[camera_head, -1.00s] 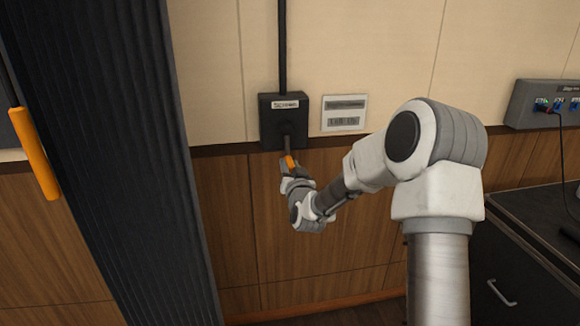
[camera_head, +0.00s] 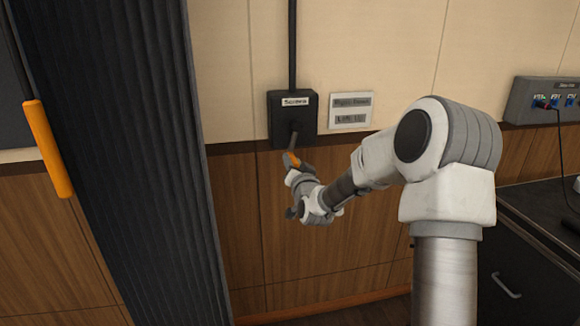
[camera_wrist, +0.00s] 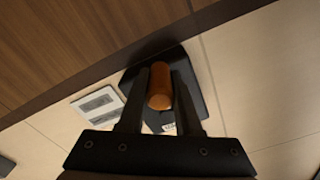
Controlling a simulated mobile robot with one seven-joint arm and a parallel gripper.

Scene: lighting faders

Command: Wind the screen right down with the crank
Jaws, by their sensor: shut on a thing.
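The crank box (camera_head: 292,118) is a black box with a white label on the wall, with a black rod running up from it. The dark crank arm (camera_head: 293,141) hangs roughly downward from its front. My gripper (camera_head: 291,167) is shut on the crank's orange handle (camera_head: 291,159), just below the box. In the wrist view the orange handle (camera_wrist: 160,90) sits between the two dark fingers, with the box (camera_wrist: 196,85) behind it. I cannot clearly make out the screen; a dark panel (camera_head: 10,100) shows only partly at the left edge.
A dark cabinet (camera_head: 530,265) and a socket panel (camera_head: 548,100) stand at right.

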